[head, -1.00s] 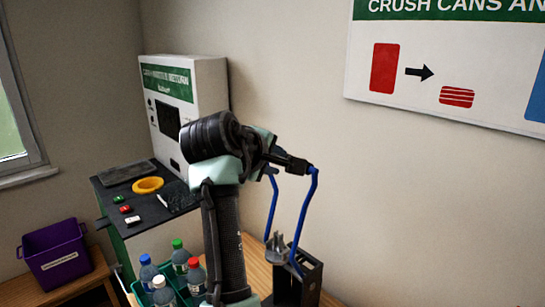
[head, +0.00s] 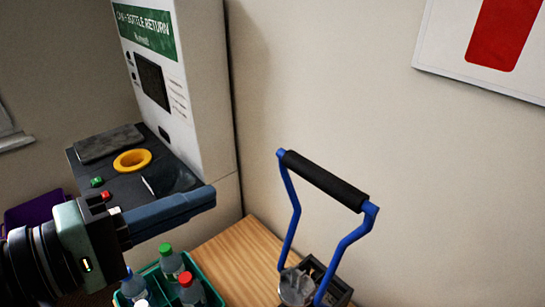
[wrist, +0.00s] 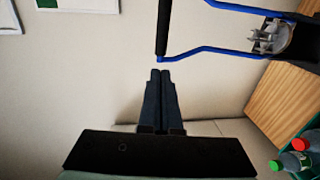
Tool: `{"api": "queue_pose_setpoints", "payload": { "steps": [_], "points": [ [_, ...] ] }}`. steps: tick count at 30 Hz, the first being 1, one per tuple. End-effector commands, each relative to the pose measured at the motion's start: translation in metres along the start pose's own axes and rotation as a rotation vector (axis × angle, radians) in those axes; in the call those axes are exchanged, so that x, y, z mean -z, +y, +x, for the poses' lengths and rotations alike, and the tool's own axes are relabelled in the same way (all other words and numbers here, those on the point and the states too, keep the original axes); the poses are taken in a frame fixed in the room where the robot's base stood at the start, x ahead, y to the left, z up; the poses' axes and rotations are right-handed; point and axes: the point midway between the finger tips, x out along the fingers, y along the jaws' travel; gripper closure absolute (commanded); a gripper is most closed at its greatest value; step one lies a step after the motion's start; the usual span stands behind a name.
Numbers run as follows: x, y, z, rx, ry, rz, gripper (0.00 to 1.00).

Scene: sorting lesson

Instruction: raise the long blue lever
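The long blue lever (head: 292,215) stands up from the can crusher (head: 335,285) in the head view. Its two bent blue arms carry a black crossbar grip (head: 325,180) at the top. In the wrist view the lever (wrist: 215,50) lies sideways in the picture, with its black grip (wrist: 163,28) just beyond my fingertips. My gripper (head: 212,195) is left of the lever in the head view, apart from it. In the wrist view its fingers (wrist: 160,75) are together with nothing between them. A silvery metal part (head: 297,287) sits low between the lever arms.
A green crate (head: 208,290) with several bottles stands below my gripper. The return machine (head: 180,80) and its dark shelf with a yellow ring (head: 132,161) are behind left. Bare wooden bench (head: 235,250) lies between crate and crusher. A wall is behind.

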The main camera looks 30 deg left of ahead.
Motion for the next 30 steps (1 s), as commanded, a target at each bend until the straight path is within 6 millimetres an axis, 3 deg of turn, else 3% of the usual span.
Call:
{"api": "queue_pose_setpoints", "payload": {
  "steps": [9, 15, 21, 30],
  "points": [
    [-0.001, 0.003, 0.069, 0.002, -0.006, -0.004, 1.00],
    [-0.001, 0.003, 0.103, 0.002, -0.004, -0.002, 1.00],
    [0.000, 0.001, 0.120, 0.001, -0.002, 0.000, 1.00],
    [0.000, 0.000, 0.123, 0.000, 0.000, 0.000, 1.00]
  ]
}}
